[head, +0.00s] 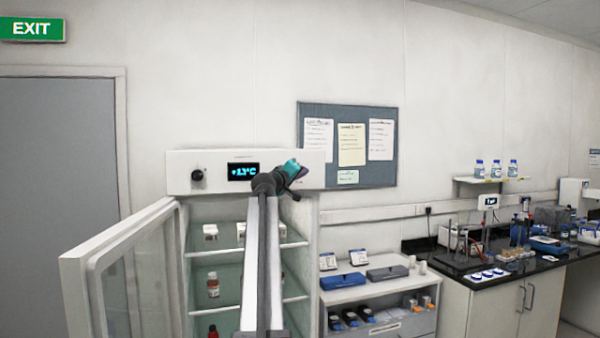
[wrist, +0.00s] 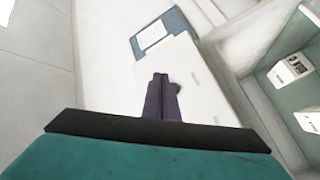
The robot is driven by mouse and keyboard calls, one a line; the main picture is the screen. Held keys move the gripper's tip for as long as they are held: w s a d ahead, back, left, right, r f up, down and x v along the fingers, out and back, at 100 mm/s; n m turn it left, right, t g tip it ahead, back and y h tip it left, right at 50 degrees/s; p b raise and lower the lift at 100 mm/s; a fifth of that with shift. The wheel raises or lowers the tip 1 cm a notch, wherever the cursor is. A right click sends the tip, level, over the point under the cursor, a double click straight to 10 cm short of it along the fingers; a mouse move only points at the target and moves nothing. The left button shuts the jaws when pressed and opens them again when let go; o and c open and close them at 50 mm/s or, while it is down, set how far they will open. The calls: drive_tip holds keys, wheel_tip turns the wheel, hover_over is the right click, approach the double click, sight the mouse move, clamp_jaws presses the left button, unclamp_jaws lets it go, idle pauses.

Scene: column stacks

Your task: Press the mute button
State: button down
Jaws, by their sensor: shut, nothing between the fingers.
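The white control panel (head: 215,180) runs along the top of an open glass-door fridge. It carries a black knob (head: 197,175) at the left and a lit blue display (head: 243,171). My gripper (head: 301,173) is in front of the panel's right part, right of the display. In the wrist view its dark fingers (wrist: 161,82) are together and empty, pointing at the white panel face (wrist: 201,88). A small dark patch lies just right of the fingertips; I cannot tell if it is a button or a shadow. No mute button shows clearly; my gripper and arm cover part of the panel.
The fridge's glass door (head: 125,270) stands open to the left. Bottles and boxes sit on its shelves (head: 205,250). A notice board (head: 347,182) hangs behind the panel's right end. A white cabinet (head: 375,292) and a black-topped bench (head: 480,268) stand to the right.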

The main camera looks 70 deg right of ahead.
drive_tip(key=shift+s+a, duration=0.85)
drive_tip(key=shift+a, duration=0.2)
idle(0.4)
